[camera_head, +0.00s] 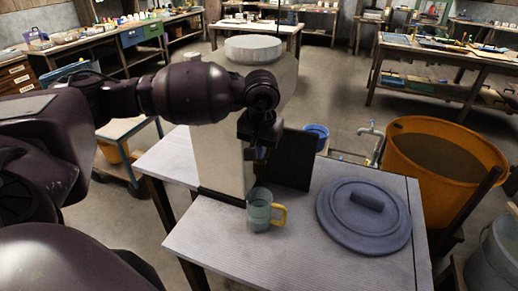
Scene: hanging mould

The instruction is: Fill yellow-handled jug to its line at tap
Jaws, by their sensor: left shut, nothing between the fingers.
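The jug (258,214) is greenish and see-through, with a yellow handle (280,214) on its right side. It stands upright on a grey table (235,255). I cannot make out a line or any water in it. My left gripper (257,166) points down just above the jug, shut and empty; a gap or contact with the rim is hard to tell. A metal tap (371,131) stands behind the table, left of a large orange tub. My right gripper is out of view.
A round blue-grey lid (345,228) lies right of the jug. A tall pale body (214,150) and a dark upright panel (292,158) stand behind it. The orange tub (485,155) holds brown material. A blue bucket (317,132) is behind; a grey bucket (497,262) is at right.

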